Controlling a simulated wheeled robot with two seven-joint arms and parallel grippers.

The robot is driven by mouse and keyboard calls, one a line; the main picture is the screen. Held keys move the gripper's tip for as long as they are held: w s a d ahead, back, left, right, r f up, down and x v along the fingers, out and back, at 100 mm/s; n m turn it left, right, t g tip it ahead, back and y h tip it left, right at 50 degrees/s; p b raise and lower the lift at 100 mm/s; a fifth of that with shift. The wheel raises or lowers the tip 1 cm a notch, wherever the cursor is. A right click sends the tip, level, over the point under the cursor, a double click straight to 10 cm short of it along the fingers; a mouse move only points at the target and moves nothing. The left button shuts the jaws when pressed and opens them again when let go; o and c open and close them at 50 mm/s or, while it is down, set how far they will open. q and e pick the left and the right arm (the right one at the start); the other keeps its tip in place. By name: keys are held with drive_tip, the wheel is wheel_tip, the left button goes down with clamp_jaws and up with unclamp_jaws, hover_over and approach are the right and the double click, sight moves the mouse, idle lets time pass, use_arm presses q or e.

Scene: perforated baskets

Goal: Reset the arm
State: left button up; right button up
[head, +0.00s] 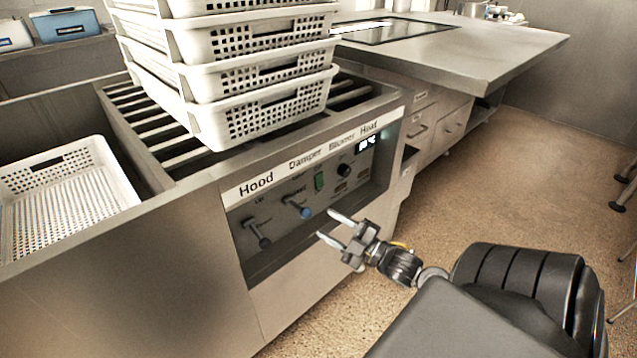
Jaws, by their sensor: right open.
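My right arm comes in from the lower right. My right gripper (332,228) is open and empty, with its two fingers pointing left toward the control panel (310,190). It is in front of the panel's lower right part; I cannot tell whether a fingertip touches it. The panel carries the labels Hood, Damper, Blower and Heat. My left gripper is not in view.
Stacked white perforated baskets (275,112) stand on the slatted rack (150,118) above the panel. Another white basket (70,205) sits in the bay at the left. A metal counter (470,60) extends behind. The floor (480,200) at the right is largely clear, with stool legs at the edge.

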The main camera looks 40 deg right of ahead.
drive_tip(key=shift+s, duration=0.4)
drive_tip(key=shift+d+f, duration=0.1)
